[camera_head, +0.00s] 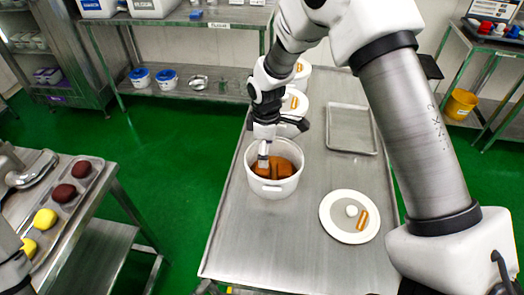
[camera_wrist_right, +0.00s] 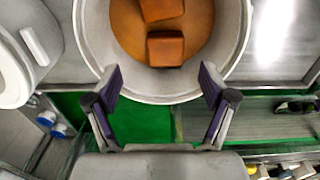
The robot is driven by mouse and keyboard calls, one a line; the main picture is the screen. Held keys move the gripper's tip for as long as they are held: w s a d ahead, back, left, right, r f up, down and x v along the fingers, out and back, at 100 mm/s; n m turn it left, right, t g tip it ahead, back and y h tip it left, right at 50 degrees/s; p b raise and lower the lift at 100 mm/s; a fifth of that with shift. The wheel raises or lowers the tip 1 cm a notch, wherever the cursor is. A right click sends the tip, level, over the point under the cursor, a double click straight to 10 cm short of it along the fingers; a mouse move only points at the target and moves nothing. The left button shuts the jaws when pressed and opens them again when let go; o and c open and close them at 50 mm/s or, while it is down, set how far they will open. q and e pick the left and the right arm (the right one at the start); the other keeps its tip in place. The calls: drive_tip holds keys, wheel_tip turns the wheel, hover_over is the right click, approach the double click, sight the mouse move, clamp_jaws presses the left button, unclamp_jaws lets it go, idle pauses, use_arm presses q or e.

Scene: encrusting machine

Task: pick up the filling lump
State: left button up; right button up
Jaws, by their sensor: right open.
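A white pot (camera_head: 286,186) stands on the steel table and holds brown filling. In the right wrist view, a squarish brown filling lump (camera_wrist_right: 166,49) lies in the pot (camera_wrist_right: 236,50), with a second lump (camera_wrist_right: 161,9) right beside it. My right gripper (camera_head: 268,152) reaches down at the pot and hides part of the filling in the head view. In the right wrist view, my right gripper (camera_wrist_right: 161,82) is open, with nothing between its fingers; the lumps are ahead of the fingertips.
A white plate (camera_head: 332,223) with a white ball and an orange stick lies right of the pot. An empty metal tray (camera_head: 351,145) lies behind it. More plates stand behind my right gripper. At left, a tray holds dark red and yellow lumps (camera_head: 45,219).

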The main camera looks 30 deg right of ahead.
sight(262, 171)
drive_tip(key=shift+w+f, duration=0.15)
drive_tip(key=shift+s+a+f+p, duration=0.25)
drive_tip(key=shift+s+f+p, duration=0.1)
drive_tip(key=shift+f+p, duration=0.15)
drive_tip(key=shift+s+a+f+p, duration=0.25)
drive_tip(key=shift+s+f+p, duration=0.1)
drive_tip(key=shift+f, duration=0.15)
drive_tip(key=f, duration=0.3)
drive_tip(key=w+f+p, duration=0.1)
drive_tip(key=f, duration=0.1)
drive_tip(key=shift+d, duration=0.25)
drive_tip(key=shift+s+r, duration=0.1)
drive_tip(key=shift+r, duration=0.1)
drive_tip(key=shift+s+a+r, duration=0.1)
drive_tip(key=shift+a, duration=0.05)
drive_tip(key=c, duration=0.4)
use_arm(q)
drive_tip(key=r, duration=0.1)
drive_tip(key=s+r, duration=0.1)
drive_tip(key=shift+a+r, duration=0.15)
drive_tip(key=shift+r, duration=0.25)
use_arm(e)
drive_tip(key=c, duration=0.9)
